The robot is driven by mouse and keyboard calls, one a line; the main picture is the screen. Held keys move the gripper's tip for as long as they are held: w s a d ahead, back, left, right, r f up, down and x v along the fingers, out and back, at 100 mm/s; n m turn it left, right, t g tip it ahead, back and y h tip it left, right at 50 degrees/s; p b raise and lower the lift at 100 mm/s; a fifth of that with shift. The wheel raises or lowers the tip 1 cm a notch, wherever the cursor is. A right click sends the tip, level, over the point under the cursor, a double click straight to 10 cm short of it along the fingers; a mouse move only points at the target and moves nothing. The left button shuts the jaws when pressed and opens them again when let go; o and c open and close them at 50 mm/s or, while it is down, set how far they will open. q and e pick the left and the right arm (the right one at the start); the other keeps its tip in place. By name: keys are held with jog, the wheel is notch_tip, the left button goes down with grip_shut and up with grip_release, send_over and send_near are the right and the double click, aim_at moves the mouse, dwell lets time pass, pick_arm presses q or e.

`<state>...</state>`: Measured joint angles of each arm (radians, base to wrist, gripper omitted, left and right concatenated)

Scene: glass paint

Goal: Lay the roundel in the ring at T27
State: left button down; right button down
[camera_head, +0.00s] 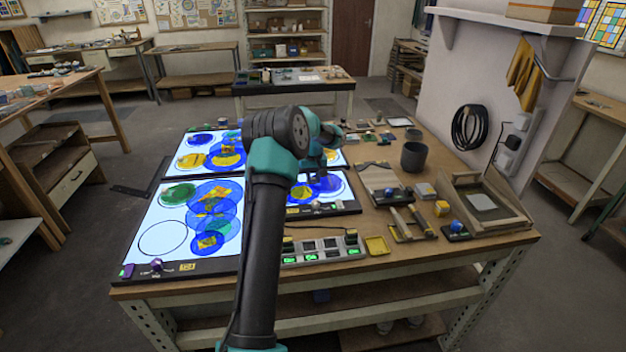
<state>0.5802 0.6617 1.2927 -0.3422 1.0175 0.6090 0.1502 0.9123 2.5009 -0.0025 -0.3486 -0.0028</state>
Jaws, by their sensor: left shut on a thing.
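My left arm rises from the bottom centre and reaches over the lit panels. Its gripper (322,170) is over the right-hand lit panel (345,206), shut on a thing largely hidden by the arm. A blue round piece of glass (328,187) with yellow on it shows just below the gripper; I cannot tell whether the fingers touch it. An empty dark ring outline (163,222) is on the front left lit panel (150,209). The tags are too small to read, so I cannot tell which ring is T27. My right gripper is not in view.
Overlapping blue discs (217,222) and a green disc (178,193) lie on the front left panel. A switch box (325,249) with green lights sits at the bench front. A dark cup (413,157) and a wooden frame (490,205) stand to the right.

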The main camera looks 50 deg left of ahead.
pick_arm(q)
jog(key=shift+f, duration=0.2)
jog(key=shift+f, duration=0.1)
jog(key=c, duration=1)
grip_release()
notch_tip(320, 180, up, 12)
jog(key=shift+r, duration=0.1)
jog(key=shift+d, duration=0.1)
